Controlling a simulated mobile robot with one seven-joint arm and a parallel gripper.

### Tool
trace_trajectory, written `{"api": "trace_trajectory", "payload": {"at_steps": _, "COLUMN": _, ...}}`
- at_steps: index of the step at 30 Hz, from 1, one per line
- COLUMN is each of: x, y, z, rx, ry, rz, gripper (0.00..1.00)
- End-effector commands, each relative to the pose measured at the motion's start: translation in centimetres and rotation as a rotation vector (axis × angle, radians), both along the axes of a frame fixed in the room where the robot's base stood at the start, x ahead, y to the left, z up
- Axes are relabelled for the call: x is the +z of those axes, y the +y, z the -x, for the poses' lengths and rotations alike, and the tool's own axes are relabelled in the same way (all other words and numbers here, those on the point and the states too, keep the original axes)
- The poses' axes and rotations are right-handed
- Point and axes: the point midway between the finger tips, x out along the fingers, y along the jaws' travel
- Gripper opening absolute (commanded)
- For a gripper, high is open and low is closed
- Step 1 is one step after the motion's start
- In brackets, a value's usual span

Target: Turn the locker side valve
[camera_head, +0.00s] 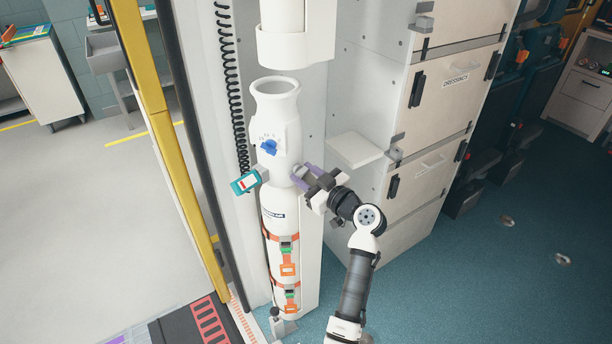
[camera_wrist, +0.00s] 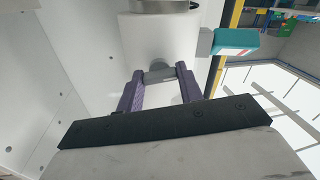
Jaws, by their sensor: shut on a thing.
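The white cylinder (camera_head: 281,197) stands upright in the locker bay, with a blue knob (camera_head: 269,147) on the upper part of its front. A grey side valve (camera_wrist: 160,72) sticks out from the white body in the wrist view. My gripper (camera_head: 299,174) reaches the cylinder's right side from the right. In the wrist view its two purple fingers (camera_wrist: 159,84) are closed on the grey valve, one on each side. In the head view the fingers mostly hide the valve. Its turn angle cannot be told.
A teal device (camera_head: 245,182) sits at the cylinder's left. Orange straps (camera_head: 287,269) hold the lower cylinder. A white shelf (camera_head: 354,149) and drawers (camera_head: 442,88) stand to the right. A yellow post (camera_head: 165,130) is at the left.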

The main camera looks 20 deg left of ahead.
Motion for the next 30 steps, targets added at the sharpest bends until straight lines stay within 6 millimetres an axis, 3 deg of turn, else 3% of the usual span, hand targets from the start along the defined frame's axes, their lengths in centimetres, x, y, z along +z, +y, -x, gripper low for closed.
{"api": "trace_trajectory", "payload": {"at_steps": 8, "x": -0.19, "y": -0.05, "z": 0.03, "rx": 0.000, "ry": 0.136, "rz": -0.072, "gripper": 0.14}}
{"api": "trace_trajectory", "payload": {"at_steps": 30, "x": 0.07, "y": -0.09, "z": 0.01, "rx": -0.001, "ry": 0.750, "rz": -0.397, "gripper": 0.14}}
